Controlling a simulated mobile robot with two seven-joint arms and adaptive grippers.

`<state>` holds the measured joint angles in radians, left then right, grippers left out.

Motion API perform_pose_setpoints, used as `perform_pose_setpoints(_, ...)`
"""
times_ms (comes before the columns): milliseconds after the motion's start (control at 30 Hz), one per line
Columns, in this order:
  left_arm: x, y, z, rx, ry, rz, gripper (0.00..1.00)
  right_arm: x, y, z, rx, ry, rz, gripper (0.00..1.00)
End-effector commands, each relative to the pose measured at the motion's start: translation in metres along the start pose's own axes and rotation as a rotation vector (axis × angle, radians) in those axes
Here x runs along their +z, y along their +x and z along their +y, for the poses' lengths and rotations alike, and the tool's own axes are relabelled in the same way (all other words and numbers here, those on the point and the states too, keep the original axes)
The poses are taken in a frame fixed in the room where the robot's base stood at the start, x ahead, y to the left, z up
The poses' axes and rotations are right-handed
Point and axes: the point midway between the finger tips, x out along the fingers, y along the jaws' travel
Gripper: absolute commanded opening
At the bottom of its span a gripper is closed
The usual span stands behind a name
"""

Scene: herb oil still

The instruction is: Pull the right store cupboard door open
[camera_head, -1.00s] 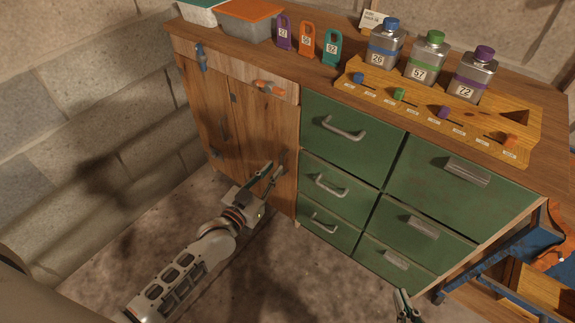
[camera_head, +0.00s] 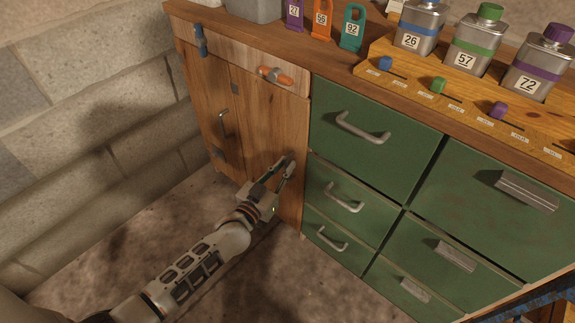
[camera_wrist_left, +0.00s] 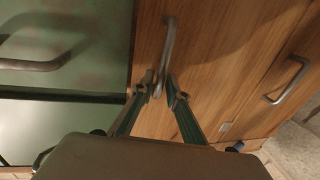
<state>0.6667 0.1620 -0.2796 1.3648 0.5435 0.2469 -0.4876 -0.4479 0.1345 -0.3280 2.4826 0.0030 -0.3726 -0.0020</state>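The right store cupboard door (camera_head: 268,124) is a brown wooden panel left of the green drawers, and it looks closed. Its upright metal bar handle shows in the left wrist view (camera_wrist_left: 168,48). My left gripper (camera_head: 288,164) is at this handle, low on the door near its right edge. In the left wrist view the green-sided fingers (camera_wrist_left: 160,86) stand on either side of the handle's lower part, close to it; whether they press on it is unclear. The left door (camera_head: 207,105) is closed, with its own handle (camera_head: 222,123). My right gripper is not in view.
Green drawers with metal handles (camera_head: 362,128) stand right of the door. An orange-and-grey latch (camera_head: 276,76) is above the right door, a blue one (camera_head: 200,40) above the left. Bottles and tags stand on the top. The floor (camera_head: 130,240) before the cupboard is clear.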

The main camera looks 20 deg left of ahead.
Motion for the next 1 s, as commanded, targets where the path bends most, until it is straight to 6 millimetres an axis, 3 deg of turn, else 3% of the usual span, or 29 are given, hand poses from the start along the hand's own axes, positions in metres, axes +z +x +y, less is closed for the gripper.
perform_pose_setpoints(400,-0.001,0.010,0.000,0.000,-0.001,0.000,0.15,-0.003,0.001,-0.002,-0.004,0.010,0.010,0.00)
perform_pose_setpoints(500,0.000,0.010,0.000,0.000,-0.001,0.000,0.00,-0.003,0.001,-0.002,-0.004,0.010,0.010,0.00)
perform_pose_setpoints(800,0.000,0.008,0.000,0.004,0.001,-0.001,0.00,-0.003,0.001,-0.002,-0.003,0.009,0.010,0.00)
perform_pose_setpoints(1000,0.000,-0.004,-0.002,0.033,0.004,-0.002,0.00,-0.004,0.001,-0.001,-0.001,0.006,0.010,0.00)
